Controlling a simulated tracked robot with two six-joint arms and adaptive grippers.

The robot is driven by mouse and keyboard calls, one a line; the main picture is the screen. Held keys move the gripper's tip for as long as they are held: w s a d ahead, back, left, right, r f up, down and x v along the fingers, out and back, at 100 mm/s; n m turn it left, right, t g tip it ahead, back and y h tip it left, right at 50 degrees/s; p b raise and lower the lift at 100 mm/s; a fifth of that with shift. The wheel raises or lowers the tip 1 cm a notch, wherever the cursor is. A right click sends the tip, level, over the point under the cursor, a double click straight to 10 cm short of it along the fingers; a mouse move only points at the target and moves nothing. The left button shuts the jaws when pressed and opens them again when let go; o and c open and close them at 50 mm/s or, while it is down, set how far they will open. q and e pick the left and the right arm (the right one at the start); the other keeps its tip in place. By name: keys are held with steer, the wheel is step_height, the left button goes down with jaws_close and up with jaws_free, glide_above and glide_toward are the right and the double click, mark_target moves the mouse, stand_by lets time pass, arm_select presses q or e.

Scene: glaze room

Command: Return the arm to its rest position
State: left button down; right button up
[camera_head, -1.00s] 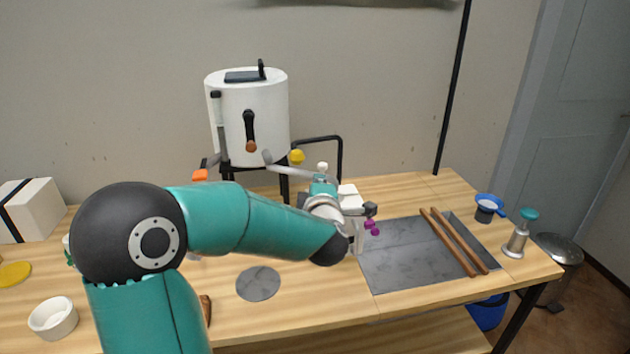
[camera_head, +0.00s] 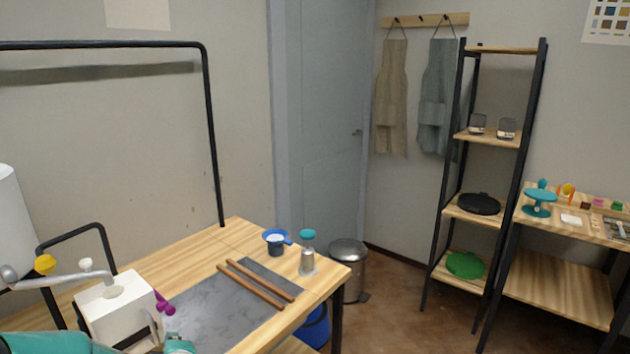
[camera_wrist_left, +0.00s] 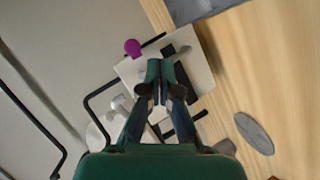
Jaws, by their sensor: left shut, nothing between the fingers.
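My left arm (camera_head: 50,345) is teal and enters at the bottom left of the head view. Its gripper (camera_head: 152,335) is in front of a white box with a purple knob on its side, partly cut off by the frame's lower edge. In the left wrist view the dark fingers of the left gripper (camera_wrist_left: 160,72) are together and empty, in front of the white box (camera_wrist_left: 201,62). I cannot tell whether they touch the box. My right gripper is in neither view.
The wooden table (camera_head: 232,237) holds a grey slab (camera_head: 215,318) with two wooden sticks (camera_head: 250,284), a blue cup (camera_head: 276,243) and a teal-topped shaker (camera_head: 307,255). A metal bin (camera_head: 347,270) stands beyond the table. A shelf rack (camera_head: 466,225) and second table (camera_head: 560,285) stand right.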

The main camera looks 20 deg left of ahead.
arm_select(q)
steer(key=s+d+f+m+g+h, duration=0.1)
steer(key=d+f+m+h, duration=0.35)
steer(key=d+f, duration=0.45)
steer(key=d+f+m+g+h, duration=0.1)
steer(key=d+f+m+h, duration=0.35)
steer(key=f, duration=0.75)
steer(key=s+d+f+m+g+h, duration=0.2)
steer(key=s+d+f+m+g, duration=0.1)
steer(key=s+d+m, duration=0.3)
steer(key=s+d+f+m+g+h, duration=0.3)
steer(key=s+d+f+m, duration=0.3)
steer(key=s+d, duration=0.4)
steer(key=shift+s+d, duration=0.3)
steer(key=shift+d, duration=0.55)
steer(key=shift+a+f, duration=0.1)
steer(key=shift+a, duration=0.05)
